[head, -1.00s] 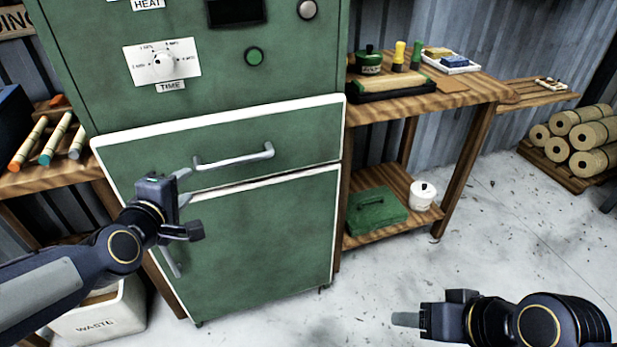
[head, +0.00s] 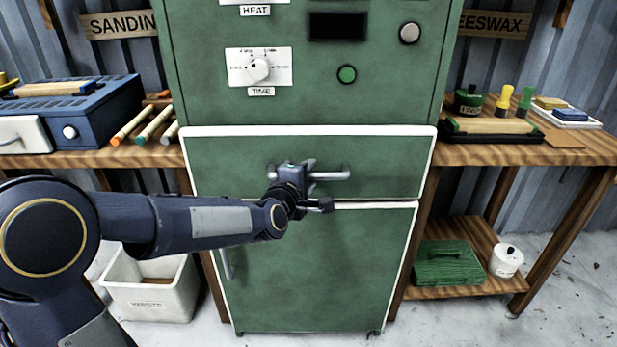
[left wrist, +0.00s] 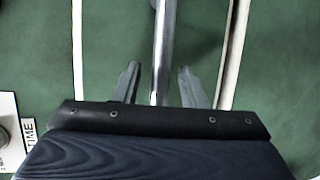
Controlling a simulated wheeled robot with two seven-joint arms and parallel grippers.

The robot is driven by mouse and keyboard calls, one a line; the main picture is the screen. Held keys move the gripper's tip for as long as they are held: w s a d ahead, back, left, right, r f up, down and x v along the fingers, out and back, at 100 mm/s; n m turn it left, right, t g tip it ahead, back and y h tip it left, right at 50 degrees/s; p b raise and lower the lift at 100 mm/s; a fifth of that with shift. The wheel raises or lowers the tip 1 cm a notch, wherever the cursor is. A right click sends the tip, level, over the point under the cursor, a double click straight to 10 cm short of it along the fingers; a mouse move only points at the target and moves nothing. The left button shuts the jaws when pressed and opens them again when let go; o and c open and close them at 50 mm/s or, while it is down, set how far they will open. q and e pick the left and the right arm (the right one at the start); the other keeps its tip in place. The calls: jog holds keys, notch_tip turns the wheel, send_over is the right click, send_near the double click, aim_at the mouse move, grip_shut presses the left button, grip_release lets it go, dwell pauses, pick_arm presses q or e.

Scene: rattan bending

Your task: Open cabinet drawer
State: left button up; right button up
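The green cabinet drawer (head: 395,165) with a white-trimmed top edge sits closed above a taller green door (head: 320,270). Its silver bar handle (head: 338,174) runs level across the drawer front, partly hidden by my left gripper (head: 318,184). My left gripper is at the middle of the handle. In the left wrist view, the handle (left wrist: 164,50) runs between the two spread fingers of the left gripper (left wrist: 158,78), with a gap on each side. The fingers look open and not clamped on the bar. My right gripper is out of view.
A wooden bench (head: 575,150) with tins and brushes stands right, a green box (head: 447,263) on its lower shelf. A blue machine (head: 85,115) stands on the left bench. A white waste bin (head: 150,290) is on the floor at left.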

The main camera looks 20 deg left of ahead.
pick_arm(q)
grip_shut()
dwell(0.4)
